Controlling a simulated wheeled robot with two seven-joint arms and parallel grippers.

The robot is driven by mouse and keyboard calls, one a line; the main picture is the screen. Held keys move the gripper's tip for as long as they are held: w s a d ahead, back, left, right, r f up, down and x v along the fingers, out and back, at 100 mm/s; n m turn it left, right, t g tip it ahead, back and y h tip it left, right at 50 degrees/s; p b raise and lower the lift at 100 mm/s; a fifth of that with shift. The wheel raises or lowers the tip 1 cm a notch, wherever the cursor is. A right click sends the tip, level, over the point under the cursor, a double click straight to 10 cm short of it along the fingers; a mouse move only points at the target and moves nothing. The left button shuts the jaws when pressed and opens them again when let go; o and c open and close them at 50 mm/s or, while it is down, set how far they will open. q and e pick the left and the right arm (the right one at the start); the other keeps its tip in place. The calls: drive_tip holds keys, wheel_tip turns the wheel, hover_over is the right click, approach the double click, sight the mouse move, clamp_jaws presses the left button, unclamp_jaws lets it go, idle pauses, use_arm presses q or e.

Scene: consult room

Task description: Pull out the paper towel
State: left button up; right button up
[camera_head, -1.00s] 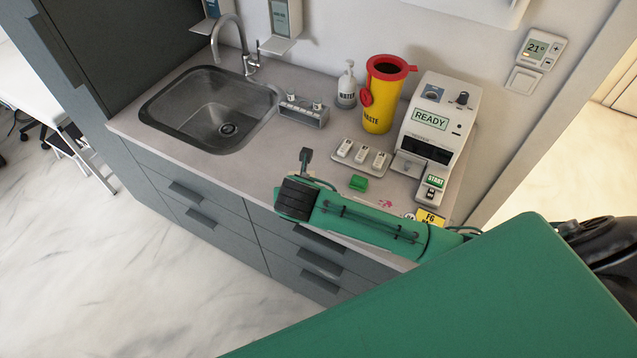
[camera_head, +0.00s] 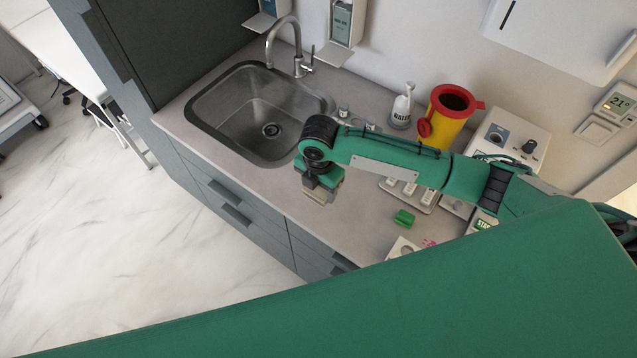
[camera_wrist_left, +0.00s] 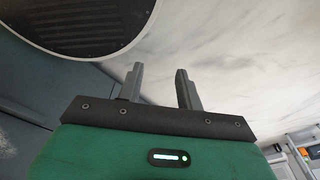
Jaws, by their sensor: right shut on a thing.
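No loose paper towel stands out in these views. A white wall-mounted box (camera_head: 560,35), which looks like a towel dispenser, is cut off at the top right of the head view. My right gripper (camera_head: 319,196) points down above the counter's front edge, in front of the sink and well left of the box. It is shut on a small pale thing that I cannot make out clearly. My left gripper (camera_wrist_left: 158,72) shows in the left wrist view, its two grey fingers apart with nothing between them.
The counter (camera_head: 350,225) holds a sink (camera_head: 245,115), a white pump bottle (camera_head: 402,108), a yellow waste bin (camera_head: 447,115) with a red rim, a green block (camera_head: 404,217) and a white device (camera_head: 512,140) partly behind my arm. A large green part of mine covers the bottom.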

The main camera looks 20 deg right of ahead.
drive_tip(key=shift+s+f, duration=0.55)
use_arm(q)
drive_tip(key=s+g, duration=0.1)
drive_tip(key=s, duration=0.7)
use_arm(e)
wheel_tip(320, 180, down, 2)
drive_tip(key=shift+w+f, duration=0.1)
drive_tip(key=shift+w, duration=0.05)
wheel_tip(320, 180, down, 4)
drive_tip(key=shift+w+f+b, duration=0.1)
drive_tip(key=shift+b, duration=0.65)
drive_tip(key=shift+f, duration=0.35)
drive_tip(key=shift+f+b, duration=0.25)
drive_tip(key=shift+b, duration=0.05)
drive_tip(key=shift+f, duration=0.3)
drive_tip(key=o, duration=0.8)
use_arm(q)
drive_tip(key=shift+t, duration=0.3)
drive_tip(key=w, duration=0.1)
drive_tip(key=w+f, duration=0.2)
drive_tip(key=shift+w+a+f, duration=0.15)
drive_tip(key=shift+w+f, duration=0.1)
drive_tip(key=shift+w, duration=0.15)
use_arm(e)
drive_tip(key=shift+o, duration=0.4)
drive_tip(key=shift+r, duration=0.1)
